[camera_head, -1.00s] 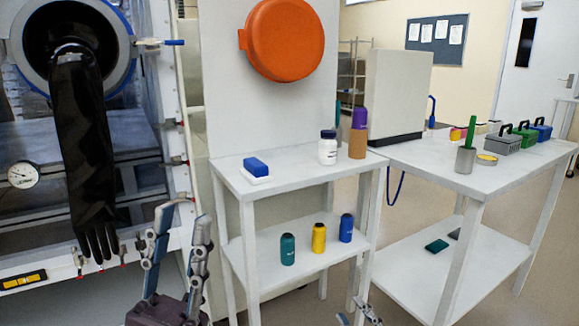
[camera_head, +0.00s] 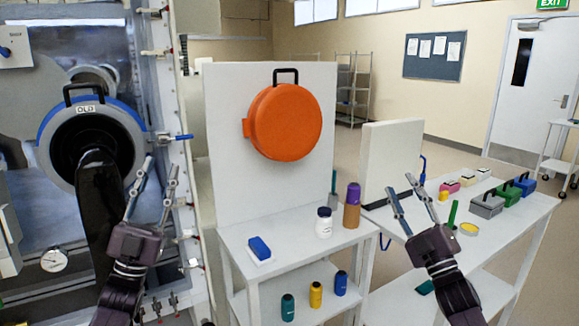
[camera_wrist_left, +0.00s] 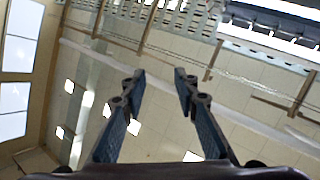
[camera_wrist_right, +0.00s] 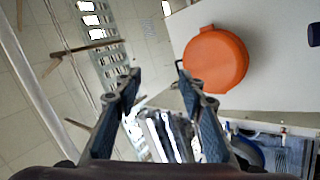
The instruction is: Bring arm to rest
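My left gripper (camera_head: 151,190) is raised in front of the glovebox at the left of the head view, fingers pointing up. Its fingers are apart with nothing between them, as the left wrist view (camera_wrist_left: 158,82) also shows. My right gripper (camera_head: 408,201) is raised in front of the right-hand table, fingers up and spread. The right wrist view shows its open, empty fingers (camera_wrist_right: 157,80), with an orange round case (camera_wrist_right: 215,60) beyond them. Neither gripper touches anything that I can see.
The glovebox port (camera_head: 92,140) with a hanging black glove is close behind my left gripper. A white shelf stand (camera_head: 290,238) holds several bottles and a blue block. The right table (camera_head: 500,225) carries small coloured cases. The orange case (camera_head: 286,122) hangs on a white panel.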

